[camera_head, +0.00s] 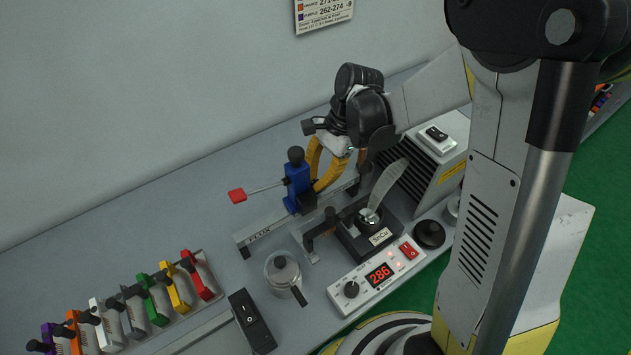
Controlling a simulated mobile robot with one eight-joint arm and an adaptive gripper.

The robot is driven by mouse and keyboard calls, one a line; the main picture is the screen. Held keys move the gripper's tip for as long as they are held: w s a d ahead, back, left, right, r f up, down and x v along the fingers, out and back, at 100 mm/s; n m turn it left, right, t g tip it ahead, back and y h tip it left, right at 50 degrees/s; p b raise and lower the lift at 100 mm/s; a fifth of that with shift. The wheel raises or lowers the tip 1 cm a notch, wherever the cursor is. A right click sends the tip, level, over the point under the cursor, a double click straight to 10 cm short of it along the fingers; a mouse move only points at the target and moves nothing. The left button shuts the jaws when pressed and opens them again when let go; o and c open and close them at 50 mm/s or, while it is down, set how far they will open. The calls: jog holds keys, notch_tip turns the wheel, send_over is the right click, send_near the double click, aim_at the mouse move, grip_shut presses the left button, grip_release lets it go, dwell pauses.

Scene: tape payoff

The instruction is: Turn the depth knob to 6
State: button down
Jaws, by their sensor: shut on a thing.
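A blue upright unit (298,188) stands on a rail marked FLUX. It has a round black knob (295,155) on top and a lever with a red handle (237,196) sticking out to the left. My gripper (316,180) has yellow fingers and comes in from the upper right. Its fingertips are shut at the right side of the blue unit, on a part they hide. The black knob on top is clear of the fingers. I cannot read any depth scale or setting, nor tell for certain which part is the depth knob.
A white control box (336,297) with a small black dial, a red 286 display and a red switch stands in front.

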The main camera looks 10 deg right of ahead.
jog(key=shift+n, duration=0.7)
jog(key=c, duration=1.7)
grip_release()
jog(key=shift+o, duration=0.2)
jog(key=v, duration=1.2)
jog(key=shift+w, duration=0.2)
jog(key=shift+a, duration=0.1)
